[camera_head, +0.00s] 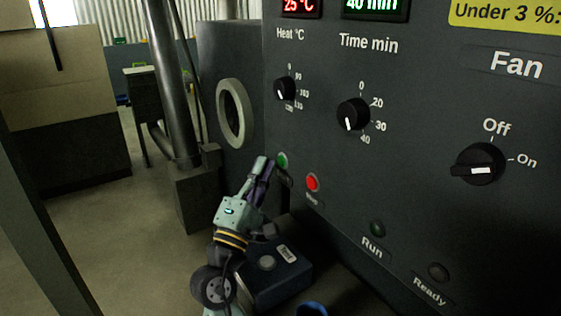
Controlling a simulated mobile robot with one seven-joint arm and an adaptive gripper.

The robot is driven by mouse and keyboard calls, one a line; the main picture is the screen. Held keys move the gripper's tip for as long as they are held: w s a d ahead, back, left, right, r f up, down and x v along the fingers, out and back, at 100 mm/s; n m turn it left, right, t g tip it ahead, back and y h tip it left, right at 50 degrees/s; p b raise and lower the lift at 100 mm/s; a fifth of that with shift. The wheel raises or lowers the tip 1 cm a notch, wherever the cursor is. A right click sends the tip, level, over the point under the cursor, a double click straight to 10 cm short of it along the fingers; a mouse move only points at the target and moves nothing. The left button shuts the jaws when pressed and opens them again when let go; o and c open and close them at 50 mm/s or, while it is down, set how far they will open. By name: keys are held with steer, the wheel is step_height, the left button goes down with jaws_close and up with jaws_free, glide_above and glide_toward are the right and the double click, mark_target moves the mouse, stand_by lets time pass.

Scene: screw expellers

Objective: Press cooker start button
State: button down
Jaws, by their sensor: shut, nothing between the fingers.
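The cooker's dark grey control panel (330,150) fills the right side of the head view. A green button (282,160) sits low on its left part, with a label below it that my gripper partly covers. A red button (312,183) labelled Stop sits to its lower right. My gripper (265,165) is shut and empty, its fingers pointing up beside the green button, just left of and below it. I cannot tell whether the fingertips touch the button or the panel.
Above are the Heat knob (285,89), the Time knob (353,114) and the Fan knob (480,164). Run (377,229) and Ready (438,272) lamps look unlit. A metal pipe (172,90) and a round ring (234,114) stand at left. Floor is open at left.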

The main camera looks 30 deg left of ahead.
steer(key=shift+w+d, duration=0.25)
steer(key=shift+w, duration=0.15)
steer(key=shift+w+d, duration=0.2)
steer(key=shift+w, duration=0.2)
stand_by(0.7)
steer(key=shift+s, duration=0.15)
steer(key=shift+s+a, duration=0.4)
steer(key=shift+s, duration=0.2)
steer(key=shift+s+a+b, duration=0.15)
steer(key=shift+s+a, duration=0.25)
steer(key=shift+s, duration=0.35)
steer(key=shift+s+a+b, duration=0.2)
steer(key=shift+s+a, duration=0.25)
steer(key=shift+s, duration=0.25)
steer(key=shift+s+a+b, duration=0.15)
steer(key=shift+s+a, duration=0.25)
steer(key=shift+s, duration=0.35)
